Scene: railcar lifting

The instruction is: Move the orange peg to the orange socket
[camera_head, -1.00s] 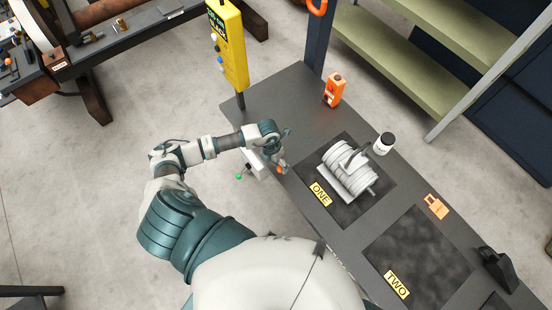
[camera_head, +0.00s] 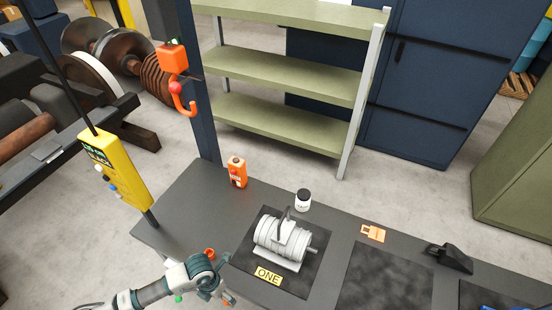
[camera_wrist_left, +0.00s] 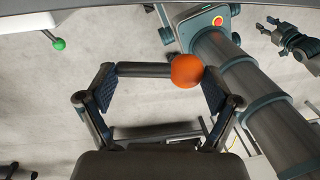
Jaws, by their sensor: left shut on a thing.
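My left gripper (camera_wrist_left: 157,92) has a finger on each side of the orange peg's round orange end (camera_wrist_left: 187,70) in the left wrist view and is shut on the peg. A dark bar runs from that end toward the left finger. In the head view my left gripper (camera_head: 218,277) is low, beside the near table edge. Small orange pieces (camera_head: 209,253) show around it, but I cannot tell which is the peg. I cannot make out the orange socket. My right gripper (camera_wrist_left: 290,38) appears at the upper right of the left wrist view with its fingers apart.
A green knob (camera_wrist_left: 58,44) on a rod is at the upper left in the wrist view. The table (camera_head: 180,215) holds an orange box (camera_head: 237,172), a white jar (camera_head: 303,200), a grey ribbed part (camera_head: 283,240) and an orange tag (camera_head: 373,233). A yellow pendant (camera_head: 115,170) hangs at left.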

